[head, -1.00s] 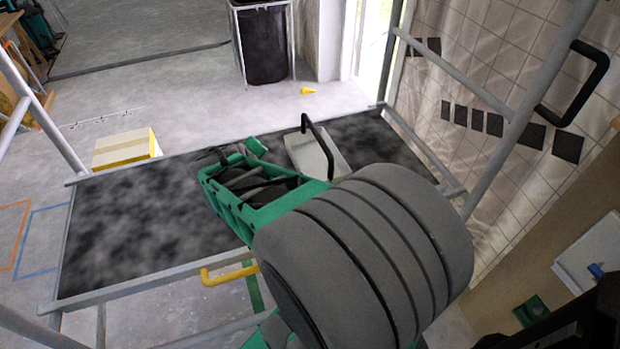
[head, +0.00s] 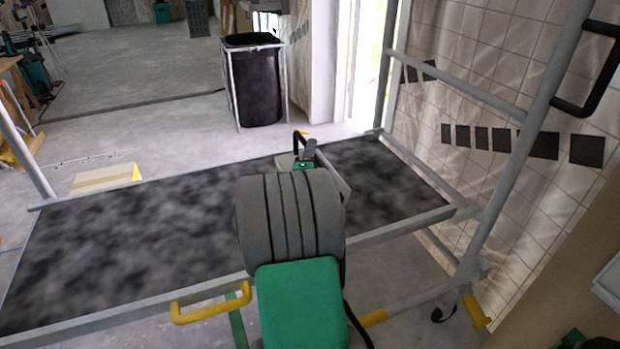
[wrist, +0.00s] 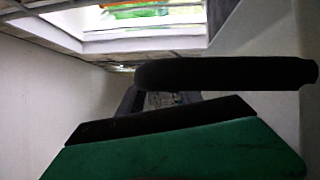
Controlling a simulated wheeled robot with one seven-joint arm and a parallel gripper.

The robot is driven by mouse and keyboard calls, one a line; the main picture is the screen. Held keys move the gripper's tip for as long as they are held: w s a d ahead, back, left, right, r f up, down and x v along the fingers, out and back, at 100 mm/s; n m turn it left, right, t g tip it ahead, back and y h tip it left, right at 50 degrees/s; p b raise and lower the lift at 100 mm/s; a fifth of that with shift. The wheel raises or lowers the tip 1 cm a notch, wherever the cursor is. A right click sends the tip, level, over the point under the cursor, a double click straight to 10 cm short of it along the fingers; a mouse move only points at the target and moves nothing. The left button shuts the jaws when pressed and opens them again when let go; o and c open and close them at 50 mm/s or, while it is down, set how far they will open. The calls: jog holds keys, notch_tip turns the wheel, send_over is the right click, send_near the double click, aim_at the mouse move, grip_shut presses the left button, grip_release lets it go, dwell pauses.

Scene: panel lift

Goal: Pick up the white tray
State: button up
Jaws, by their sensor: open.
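The white tray (head: 345,190) stands on the dark platform deck, beyond my arm, which hides most of it. Its black handle (head: 297,142) rises at the tray's left side in the head view. My gripper (head: 306,156) is open and low over the tray, close beside the handle; its fingertips are mostly hidden by my arm. In the wrist view a dark rounded bar, which looks like the handle (wrist: 225,73), crosses just in front of a dark finger and my green gripper body. Pale walls that look like the tray's lie on both sides. I cannot tell whether the handle is between the fingers.
The platform deck (head: 130,230) is bare to the left. Its metal rails and uprights (head: 520,150) frame the right side, near a tiled wall. A yellow handle (head: 210,305) sticks out at the front. A black bin (head: 257,85) and a pale box (head: 105,178) stand beyond.

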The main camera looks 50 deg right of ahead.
jog(key=shift+c, duration=0.4)
grip_shut()
dwell(1.0)
